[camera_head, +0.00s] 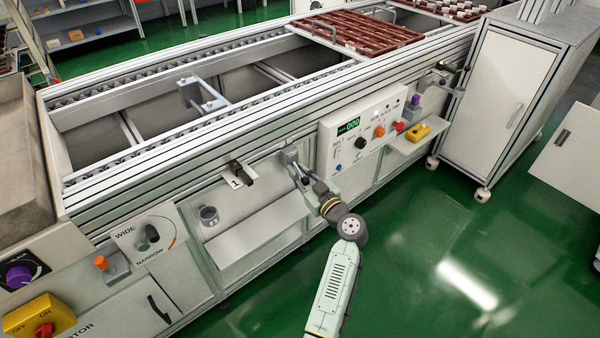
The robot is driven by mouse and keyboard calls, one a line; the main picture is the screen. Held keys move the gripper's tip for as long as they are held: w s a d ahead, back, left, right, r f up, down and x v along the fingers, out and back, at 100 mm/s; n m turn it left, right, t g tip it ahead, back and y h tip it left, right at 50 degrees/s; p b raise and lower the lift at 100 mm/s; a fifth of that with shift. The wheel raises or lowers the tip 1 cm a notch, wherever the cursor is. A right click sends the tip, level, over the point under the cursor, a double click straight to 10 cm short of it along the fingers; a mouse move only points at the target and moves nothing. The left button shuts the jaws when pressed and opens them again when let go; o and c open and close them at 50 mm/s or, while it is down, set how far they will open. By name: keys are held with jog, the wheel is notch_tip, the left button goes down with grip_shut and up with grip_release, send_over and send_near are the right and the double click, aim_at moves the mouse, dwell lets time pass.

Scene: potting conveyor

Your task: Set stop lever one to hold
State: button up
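Stop lever one (248,179) is a dark handle on the conveyor's front rail, beside a white plate marked 1 (236,183). The lever sticks out toward the lower right; any hold marking is too small to read. My gripper (286,149) is at the front rail, to the right of the lever and slightly higher in the picture, with a visible gap between them. It is small and seen from behind the wrist, so its finger opening cannot be made out. No object shows in it.
A control panel (338,160) with a green display and knobs is right of my gripper. A similar dark lever (449,68) is at the far right. Brown trays (357,31) lie on the conveyor.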

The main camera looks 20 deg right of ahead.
grip_shut()
jog(key=shift+s+d+f, duration=0.1)
jog(key=shift+d, duration=0.1)
dwell(0.3)
